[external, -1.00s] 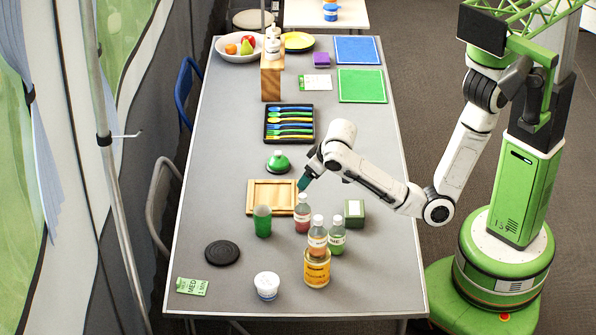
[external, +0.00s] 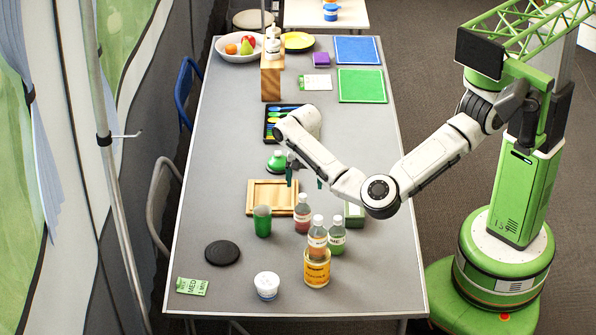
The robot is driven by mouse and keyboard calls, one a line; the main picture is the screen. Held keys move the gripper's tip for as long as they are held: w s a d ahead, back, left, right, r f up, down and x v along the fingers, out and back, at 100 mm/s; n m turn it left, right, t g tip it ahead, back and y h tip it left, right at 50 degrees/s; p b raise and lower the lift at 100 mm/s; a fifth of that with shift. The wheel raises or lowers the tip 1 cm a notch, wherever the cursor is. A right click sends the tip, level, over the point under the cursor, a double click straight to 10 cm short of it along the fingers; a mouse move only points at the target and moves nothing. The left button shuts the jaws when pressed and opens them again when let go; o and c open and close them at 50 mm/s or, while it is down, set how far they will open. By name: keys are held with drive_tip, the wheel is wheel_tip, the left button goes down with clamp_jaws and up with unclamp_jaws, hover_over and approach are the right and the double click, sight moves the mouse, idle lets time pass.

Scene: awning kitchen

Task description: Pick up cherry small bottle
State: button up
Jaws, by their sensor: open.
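The bottle with red contents (external: 302,216), which I take to be the cherry small bottle, stands upright on the grey table; its label is too small to read. A bottle with orange contents (external: 317,241) and one with green contents (external: 337,238) stand close to its lower right. My gripper (external: 304,182) points down above and slightly behind the red bottle in the picture. Its dark fingers are apart with nothing between them. My forearm partly hides the space around the gripper.
The table's lower right is clear.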

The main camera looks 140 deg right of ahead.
sight(303, 196)
drive_tip(key=f, duration=0.9)
drive_tip(key=shift+w+d, duration=0.1)
drive_tip(key=shift+w, duration=0.2)
drive_tip(key=c, duration=1.5)
